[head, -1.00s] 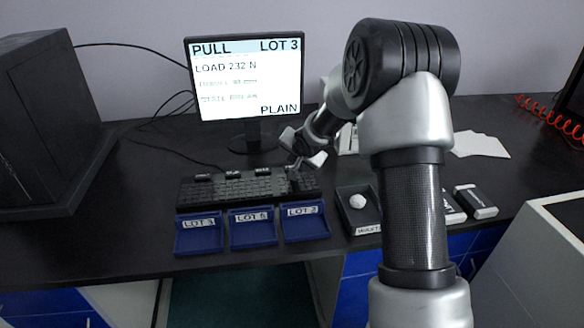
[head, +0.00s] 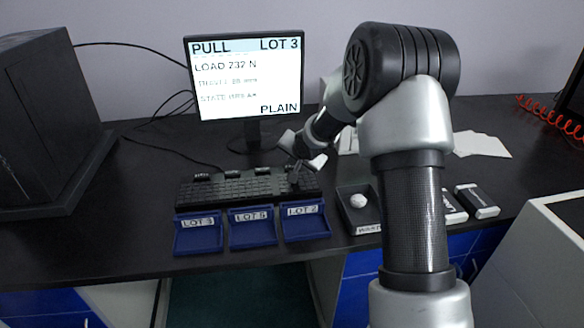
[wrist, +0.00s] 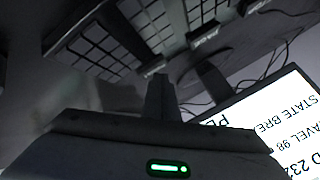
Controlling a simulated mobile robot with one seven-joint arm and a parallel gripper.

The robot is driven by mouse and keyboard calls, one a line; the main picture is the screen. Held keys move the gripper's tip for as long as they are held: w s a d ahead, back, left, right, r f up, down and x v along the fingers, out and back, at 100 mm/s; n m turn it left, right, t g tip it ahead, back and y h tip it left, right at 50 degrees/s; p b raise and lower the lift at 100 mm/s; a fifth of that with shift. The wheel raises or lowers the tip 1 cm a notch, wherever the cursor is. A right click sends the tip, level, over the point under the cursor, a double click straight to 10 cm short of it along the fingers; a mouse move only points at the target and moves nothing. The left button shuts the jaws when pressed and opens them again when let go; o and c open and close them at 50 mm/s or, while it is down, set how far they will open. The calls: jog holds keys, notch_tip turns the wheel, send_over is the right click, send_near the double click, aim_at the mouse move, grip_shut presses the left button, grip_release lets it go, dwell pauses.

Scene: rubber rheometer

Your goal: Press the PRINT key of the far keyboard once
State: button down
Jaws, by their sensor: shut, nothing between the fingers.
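A black keyboard (head: 225,190) lies on the dark bench in front of the monitor; it is the only keyboard I can make out. Several raised keys with small labels stand along its back edge, such as one in the middle (head: 233,174); their lettering is too small to read, so I cannot tell which is PRINT. My gripper (head: 299,182) is shut and empty, pointing down at the keyboard's right end. In the wrist view its closed fingers (wrist: 160,97) end close to a labelled key (wrist: 153,66). Whether they touch it is unclear.
The monitor (head: 248,85) shows PULL, LOT 3, LOAD 232 N and PLAIN. Blue trays, including LOT 3 (head: 198,240), stand along the keyboard's front. A black tray with a white lump (head: 358,201) is to the right. A large dark box (head: 45,115) stands left.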

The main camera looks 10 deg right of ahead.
jog(key=shift+f, duration=0.25)
dwell(0.4)
jog(key=shift+r+p, duration=0.5)
jog(key=shift+r, duration=0.35)
notch_tip(320, 180, up, 5)
jog(key=p, duration=0.4)
dwell(0.5)
